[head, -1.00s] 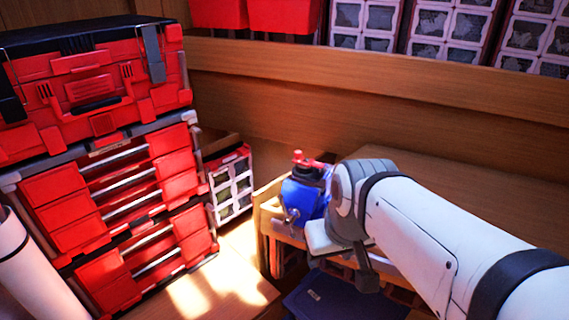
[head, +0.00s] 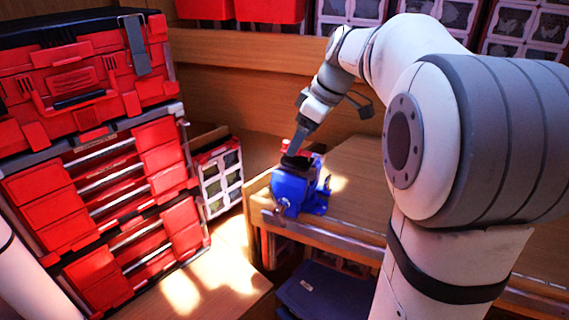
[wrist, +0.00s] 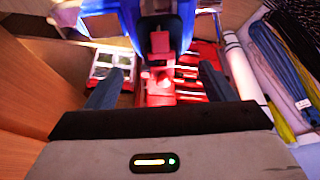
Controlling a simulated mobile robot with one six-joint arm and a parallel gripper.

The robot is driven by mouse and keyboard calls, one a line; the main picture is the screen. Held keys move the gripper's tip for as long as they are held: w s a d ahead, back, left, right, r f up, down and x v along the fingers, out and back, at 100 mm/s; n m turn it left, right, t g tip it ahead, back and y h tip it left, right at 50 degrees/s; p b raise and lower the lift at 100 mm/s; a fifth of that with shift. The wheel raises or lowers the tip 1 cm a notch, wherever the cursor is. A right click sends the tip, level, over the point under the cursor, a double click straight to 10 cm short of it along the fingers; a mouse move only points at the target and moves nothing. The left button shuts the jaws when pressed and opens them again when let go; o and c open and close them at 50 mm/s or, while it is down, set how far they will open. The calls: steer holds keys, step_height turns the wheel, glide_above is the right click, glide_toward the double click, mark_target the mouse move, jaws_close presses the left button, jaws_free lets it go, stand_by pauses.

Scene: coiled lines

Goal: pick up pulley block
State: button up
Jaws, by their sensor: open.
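A small red piece (head: 312,152) shows at the top of a blue vise (head: 290,190) on the wooden bench, next to dark parts. It may be the pulley block, but I cannot tell for sure. My gripper (head: 299,145) points down at the top of the vise, with its fingers partly covering the red piece. In the wrist view my gripper (wrist: 160,85) has its two fingers spread wide apart. Red parts (wrist: 159,42) show in line with the gap, in front of the blurred blue vise (wrist: 128,18). I cannot tell whether the fingers touch anything.
A red tool chest (head: 90,160) stands at left, with a small drawer cabinet (head: 220,178) beside it. A dark blue bin (head: 325,298) sits below the bench. Coiled lines (wrist: 285,60) hang at right in the wrist view. The bench right of the vise is bare.

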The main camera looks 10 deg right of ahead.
mark_target(297, 164)
steer(key=x, duration=0.2)
steer(key=p+x, duration=0.1)
steer(key=shift+s+a+f, duration=0.1)
steer(key=shift+s+f, duration=0.15)
steer(key=shift+f, duration=0.15)
steer(key=shift+w+a+f, duration=0.15)
steer(key=shift+w+f, duration=0.05)
steer(key=shift+f, duration=0.4)
steer(key=shift+c, duration=0.5)
steer(key=c, duration=1.2)
